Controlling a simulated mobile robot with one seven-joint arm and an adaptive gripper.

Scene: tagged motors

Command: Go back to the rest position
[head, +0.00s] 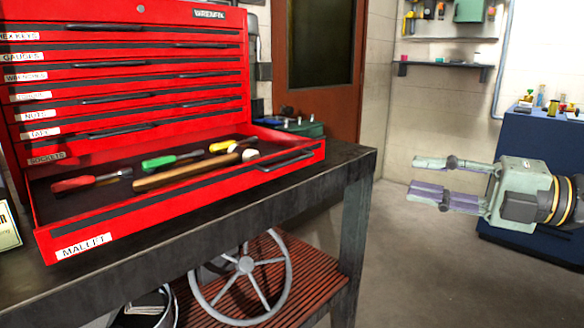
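My gripper (436,180) is at the right side of the head view, pointing left. Its two fingers are apart with a gap between them, and nothing is held there. It hangs in free air to the right of the bench, clear of the red tool chest (130,75). The chest's bottom drawer (190,207), labelled MALLET, is pulled out. In it lie a wooden-handled mallet (185,176), a red-handled screwdriver (88,181), a green-handled screwdriver (170,160) and a yellow-handled tool (222,146).
The chest stands on a dark bench (345,160). A grey spoked wheel (245,265) rests on the slatted lower shelf (318,268). A blue cabinet (535,150) with small items on top is behind my gripper. The floor (420,270) between bench and cabinet is clear.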

